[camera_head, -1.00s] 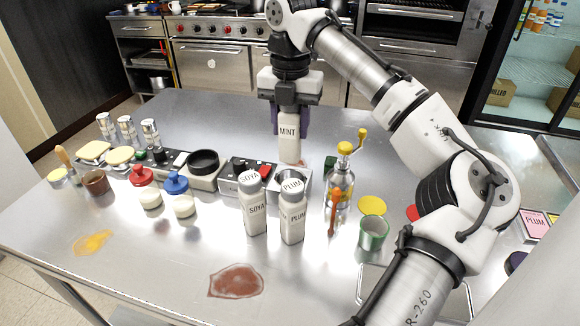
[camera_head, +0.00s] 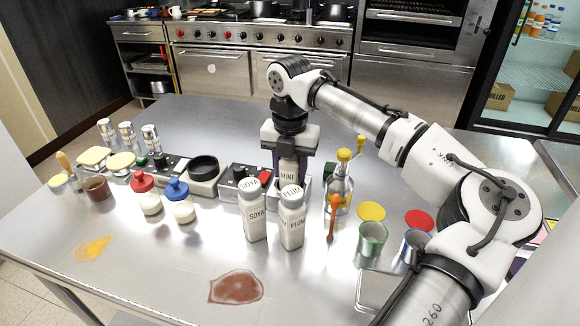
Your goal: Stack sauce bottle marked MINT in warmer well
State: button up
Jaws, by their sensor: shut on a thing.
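The white sauce bottle marked MINT (camera_head: 288,177) stands upright between the fingers of my gripper (camera_head: 289,168), which is shut on it. The bottle is at the warmer well (camera_head: 304,188), the square metal unit at the right end of the row of appliances. The bottle's lower part is hidden behind the PLUM and SOYA bottles, so I cannot tell how deep it sits or whether it touches the bottom.
The SOYA bottle (camera_head: 254,217) and PLUM bottle (camera_head: 292,220) stand close in front of the well. A clear bottle with a yellow pump (camera_head: 340,186) stands just right. A green can (camera_head: 371,240) is farther right. A brown spill (camera_head: 236,287) lies on the open front counter.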

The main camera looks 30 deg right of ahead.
jog(key=shift+f, duration=0.1)
jog(key=shift+f, duration=0.15)
jog(key=o, duration=1.1)
jog(key=shift+o, duration=0.2)
notch_tip(320, 180, up, 13)
jog(key=shift+f, duration=0.15)
